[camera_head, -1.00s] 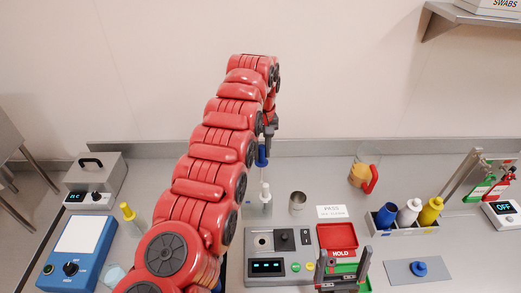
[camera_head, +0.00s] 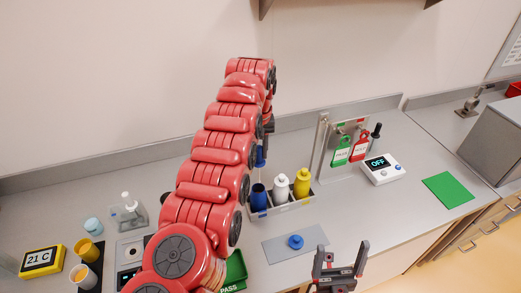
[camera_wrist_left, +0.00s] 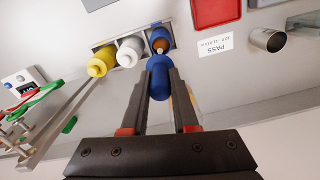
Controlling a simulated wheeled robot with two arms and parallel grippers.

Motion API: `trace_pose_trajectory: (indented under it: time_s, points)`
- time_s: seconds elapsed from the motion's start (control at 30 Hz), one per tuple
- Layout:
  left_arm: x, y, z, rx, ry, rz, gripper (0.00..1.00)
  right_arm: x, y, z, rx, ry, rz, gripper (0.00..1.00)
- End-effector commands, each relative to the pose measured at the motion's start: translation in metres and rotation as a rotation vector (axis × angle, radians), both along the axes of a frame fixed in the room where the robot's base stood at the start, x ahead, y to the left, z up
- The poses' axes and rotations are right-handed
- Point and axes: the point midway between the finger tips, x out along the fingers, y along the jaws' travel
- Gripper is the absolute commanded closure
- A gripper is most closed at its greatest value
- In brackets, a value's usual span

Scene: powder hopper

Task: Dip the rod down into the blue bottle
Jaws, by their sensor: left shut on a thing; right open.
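My left gripper (camera_wrist_left: 159,100) is shut on the blue handle of the rod (camera_wrist_left: 158,80). In the head view the blue handle (camera_head: 261,156) hangs upright below the left gripper (camera_head: 267,132). The blue bottle (camera_head: 258,198) stands open in a grey rack, below the handle. In the wrist view the rod's pale tip overlaps the mouth of the blue bottle (camera_wrist_left: 160,36); I cannot tell whether it is inside or above.
White (camera_head: 281,187) and yellow (camera_head: 302,183) bottles stand beside the blue one in the rack (camera_head: 285,207). A blue knob (camera_head: 295,242) sits on the mat (camera_head: 275,250). A tag stand (camera_head: 321,145) rises behind, right of the rack. A clear holder (camera_head: 127,216) stands left.

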Motion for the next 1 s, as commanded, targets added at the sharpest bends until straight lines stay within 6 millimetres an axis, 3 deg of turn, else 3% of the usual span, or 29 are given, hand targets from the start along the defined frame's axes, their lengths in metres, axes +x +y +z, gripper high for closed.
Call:
trace_pose_trajectory:
  time_s: [0.37, 0.8, 1.0]
  points:
    - [-0.001, 0.0, -0.027, 0.001, 0.001, -0.003, 1.0, 0.0, 0.0, -0.009, 0.0, 0.0, 0.0, 0.1]
    - [-0.001, 0.001, -0.096, 0.002, 0.002, -0.001, 1.0, 0.0, 0.0, -0.06, 0.0, 0.0, 0.0, 0.1]
    - [0.0, 0.001, -0.112, 0.0, 0.0, -0.002, 1.0, 0.0, 0.0, -0.069, 0.0, 0.0, 0.0, 0.1]
